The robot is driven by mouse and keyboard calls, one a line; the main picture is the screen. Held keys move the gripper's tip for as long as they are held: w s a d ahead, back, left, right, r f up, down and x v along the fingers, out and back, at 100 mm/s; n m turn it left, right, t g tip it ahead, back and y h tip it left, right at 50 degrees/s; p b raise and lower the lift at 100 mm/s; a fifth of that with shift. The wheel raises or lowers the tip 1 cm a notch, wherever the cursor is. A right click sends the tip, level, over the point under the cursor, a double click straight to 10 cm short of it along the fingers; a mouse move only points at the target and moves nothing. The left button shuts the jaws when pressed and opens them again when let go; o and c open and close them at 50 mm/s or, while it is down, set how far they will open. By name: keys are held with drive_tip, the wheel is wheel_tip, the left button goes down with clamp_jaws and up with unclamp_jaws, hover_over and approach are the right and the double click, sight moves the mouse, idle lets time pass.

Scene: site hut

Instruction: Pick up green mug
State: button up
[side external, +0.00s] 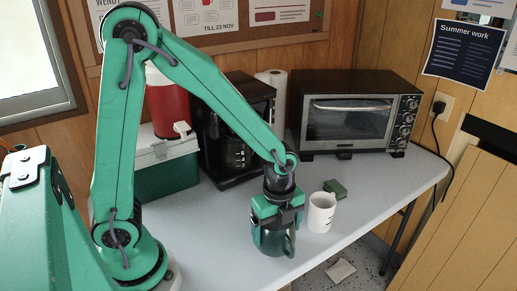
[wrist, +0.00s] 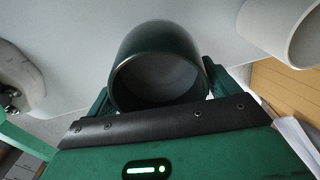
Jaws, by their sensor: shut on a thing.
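The green mug (side external: 272,241) is dark green, with its handle on the right in the side view. My gripper (side external: 276,214) is above it, pointing down, with its jaws closed around the mug's upper part. In the wrist view the mug (wrist: 158,65) sits between my two fingers (wrist: 158,92), and its open mouth faces the camera. The inside looks empty. The mug appears upright in the side view. I cannot tell whether its base touches the table.
A white mug (side external: 320,212) stands close on the right on the grey table (side external: 225,231). A small green block (side external: 335,188) lies behind it. A toaster oven (side external: 352,118), a coffee maker (side external: 232,135) and a green-and-white cooler (side external: 163,172) stand at the back. The table's front edge is near.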

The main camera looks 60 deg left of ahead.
drive_tip(key=shift+r, duration=0.45)
drive_tip(key=s+d+r, duration=0.6)
drive_tip(key=s+d, duration=0.2)
drive_tip(key=shift+r, duration=0.35)
drive_tip(key=shift+s+d+r, duration=0.1)
drive_tip(key=shift+d, duration=0.05)
idle(0.4)
drive_tip(key=shift+r+n, duration=0.1)
drive_tip(key=shift+n, duration=0.5)
idle(0.4)
drive_tip(key=w+a+f, duration=0.4)
drive_tip(key=w+a, duration=0.1)
drive_tip(key=w+a+f, duration=0.3)
drive_tip(key=shift+w+a, duration=0.15)
drive_tip(key=shift+a, duration=0.05)
idle(0.3)
drive_tip(key=shift+f, duration=0.1)
drive_tip(key=shift+f, duration=1.9)
